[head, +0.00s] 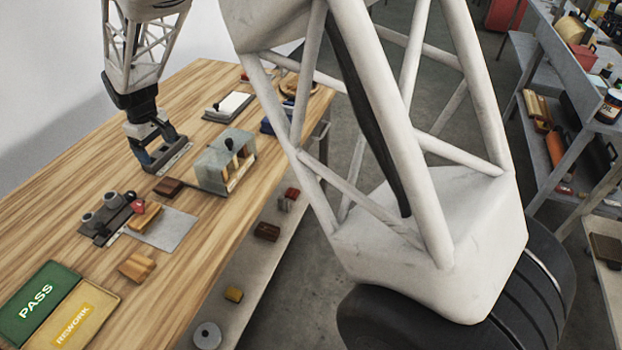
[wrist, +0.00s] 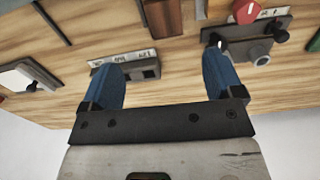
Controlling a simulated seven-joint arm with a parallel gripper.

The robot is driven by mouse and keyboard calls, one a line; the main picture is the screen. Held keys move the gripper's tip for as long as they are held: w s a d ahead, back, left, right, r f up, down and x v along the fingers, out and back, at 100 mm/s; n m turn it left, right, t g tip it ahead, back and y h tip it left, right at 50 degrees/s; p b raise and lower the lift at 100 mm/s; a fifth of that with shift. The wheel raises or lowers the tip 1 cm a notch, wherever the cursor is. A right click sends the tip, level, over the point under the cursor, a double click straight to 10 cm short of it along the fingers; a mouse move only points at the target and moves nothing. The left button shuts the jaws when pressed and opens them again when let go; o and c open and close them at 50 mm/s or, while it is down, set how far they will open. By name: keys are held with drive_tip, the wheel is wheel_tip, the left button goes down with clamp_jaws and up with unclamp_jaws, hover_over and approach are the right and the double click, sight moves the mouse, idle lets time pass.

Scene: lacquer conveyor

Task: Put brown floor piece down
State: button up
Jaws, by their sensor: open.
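A dark brown block (head: 169,187), which looks like the brown floor piece, lies on the wooden table just in front of my gripper in the head view. In the wrist view the brown block (wrist: 162,18) shows at the top edge, beyond the fingertips and partly cut off. My gripper (head: 160,156) is low over the table. In the wrist view my gripper (wrist: 170,72) has its two blue fingers wide apart, with nothing held between them. A small grey labelled fixture (wrist: 135,68) shows beyond the left finger.
A grey box fixture (head: 225,163) stands right of the brown block. A dark device with a red knob (head: 108,216) and a grey plate (head: 168,230) are nearer. Tan pieces (head: 137,266), a PASS tray (head: 36,302) and a REWORK tray (head: 75,318) lie toward the front.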

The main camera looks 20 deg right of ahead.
drive_tip(key=s+d+r+m+t, duration=0.1)
drive_tip(key=s+d+r+m, duration=0.1)
drive_tip(key=s+d+r, duration=0.55)
drive_tip(key=s+d+r+m, duration=0.2)
drive_tip(key=s+d+r, duration=0.3)
drive_tip(key=s+d, duration=0.5)
drive_tip(key=s+d+m, duration=0.2)
drive_tip(key=s+d, duration=0.3)
drive_tip(key=s, duration=0.7)
drive_tip(key=s+d+m+t, duration=0.1)
drive_tip(key=s+d, duration=0.3)
drive_tip(key=s, duration=0.7)
drive_tip(key=shift+s+d+r+m+t, duration=0.2)
drive_tip(key=shift+s+d+m+t, duration=0.15)
drive_tip(key=shift+m, duration=0.55)
